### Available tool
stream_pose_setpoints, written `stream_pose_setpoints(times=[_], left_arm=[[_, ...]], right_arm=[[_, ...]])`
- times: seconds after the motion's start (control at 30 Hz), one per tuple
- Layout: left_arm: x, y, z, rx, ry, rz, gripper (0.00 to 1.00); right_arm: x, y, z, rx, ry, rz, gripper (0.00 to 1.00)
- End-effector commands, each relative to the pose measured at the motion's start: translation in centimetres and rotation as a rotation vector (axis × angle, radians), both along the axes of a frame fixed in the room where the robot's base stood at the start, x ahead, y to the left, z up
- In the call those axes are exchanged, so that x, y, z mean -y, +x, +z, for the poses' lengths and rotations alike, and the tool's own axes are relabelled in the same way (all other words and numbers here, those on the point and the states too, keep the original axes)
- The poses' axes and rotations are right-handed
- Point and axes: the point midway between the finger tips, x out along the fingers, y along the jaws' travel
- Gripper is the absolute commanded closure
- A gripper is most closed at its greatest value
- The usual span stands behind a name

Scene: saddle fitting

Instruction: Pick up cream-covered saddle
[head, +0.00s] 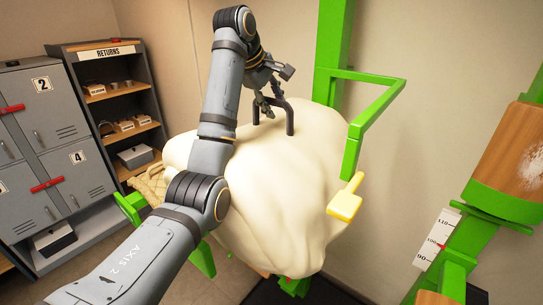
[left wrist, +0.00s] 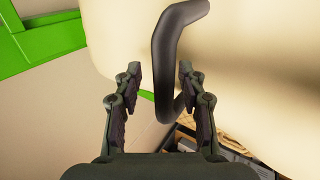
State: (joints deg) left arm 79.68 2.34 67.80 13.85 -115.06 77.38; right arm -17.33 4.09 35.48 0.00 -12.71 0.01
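The cream-covered saddle (head: 290,190) is a large, lumpy cream form resting at a green frame in the head view. A dark arched handle (head: 290,118) stands up from its top. My left gripper (head: 268,112) is at the left end of this handle. In the left wrist view the fingers of my left gripper (left wrist: 160,85) are spread apart, with the dark handle (left wrist: 168,50) passing between them. I see a gap on both sides of the handle. The cream cover (left wrist: 260,60) fills much of that view. My right gripper is not in view.
A green frame post (head: 334,60) with an angled bar rises behind the saddle. A yellow tag (head: 345,200) hangs at its right. At the right is a green stand with a wooden part (head: 520,160) and a scale (head: 438,242). Grey lockers (head: 50,140) and a returns shelf (head: 112,100) stand at left.

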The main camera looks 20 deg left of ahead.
Motion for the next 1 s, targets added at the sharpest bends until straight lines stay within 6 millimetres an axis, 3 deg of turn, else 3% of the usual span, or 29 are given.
stream_pose_setpoints(times=[0.03,0.27,0.83,1.0], left_arm=[[0.0,0.0,0.0,0.001,0.000,0.000,0.70],[0.0,0.0,0.0,0.000,0.000,0.000,1.00],[-0.1,0.1,0.3,0.005,0.002,0.002,1.00],[-0.1,0.1,1.6,0.008,0.001,0.002,1.00]], right_arm=[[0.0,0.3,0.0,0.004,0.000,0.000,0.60],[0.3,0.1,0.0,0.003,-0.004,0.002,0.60],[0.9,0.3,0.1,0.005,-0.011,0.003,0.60],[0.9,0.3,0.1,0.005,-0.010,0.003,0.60]])
